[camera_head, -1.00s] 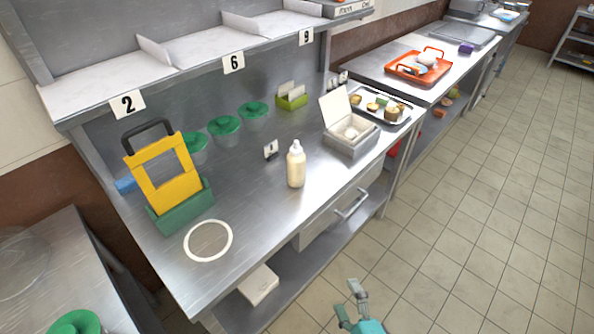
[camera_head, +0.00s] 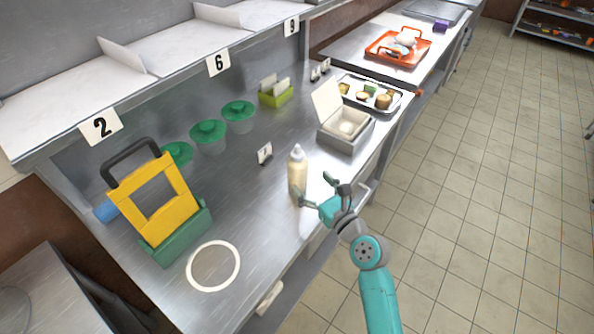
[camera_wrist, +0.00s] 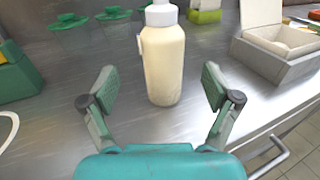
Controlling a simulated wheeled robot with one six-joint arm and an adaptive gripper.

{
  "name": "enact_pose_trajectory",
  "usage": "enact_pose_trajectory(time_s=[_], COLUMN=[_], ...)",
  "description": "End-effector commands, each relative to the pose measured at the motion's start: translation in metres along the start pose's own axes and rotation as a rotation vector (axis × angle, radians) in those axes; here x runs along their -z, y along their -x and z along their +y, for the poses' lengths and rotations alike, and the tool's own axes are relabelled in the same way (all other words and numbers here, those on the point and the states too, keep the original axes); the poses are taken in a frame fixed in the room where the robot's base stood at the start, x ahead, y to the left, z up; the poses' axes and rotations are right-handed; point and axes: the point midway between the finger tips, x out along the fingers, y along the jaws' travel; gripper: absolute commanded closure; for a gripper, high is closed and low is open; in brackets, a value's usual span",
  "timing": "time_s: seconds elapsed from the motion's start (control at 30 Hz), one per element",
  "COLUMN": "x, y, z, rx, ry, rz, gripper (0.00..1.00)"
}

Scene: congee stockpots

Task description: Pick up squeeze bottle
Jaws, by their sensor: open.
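The squeeze bottle (camera_head: 297,171) stands upright on the steel counter, cream coloured with a white cap. In the wrist view the bottle (camera_wrist: 163,62) is in the middle, its top cut off by the frame edge. My teal gripper (camera_head: 316,187) is at the counter's front edge, just to the right of the bottle. In the wrist view its two fingers (camera_wrist: 159,88) are spread wide, and the bottle stands beyond and between them, apart from both. The gripper is empty.
A grey open-lidded box (camera_head: 345,130) stands behind and right of the bottle. A yellow and green caddy (camera_head: 153,200) and a white ring (camera_head: 213,266) are to the left. Green-lidded containers (camera_head: 208,134) line the back. A shelf (camera_head: 150,80) overhangs the rear counter.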

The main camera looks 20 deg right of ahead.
Motion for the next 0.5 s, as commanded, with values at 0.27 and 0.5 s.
enact_pose_trajectory(time_s=[0.27,0.5], x=[0.001,0.001], y=[-0.026,-0.053], z=[0.0,-0.003], rx=[0.0,0.0], ry=[0.002,0.004], rz=[0.001,-0.001], gripper=[0.12,0.12])
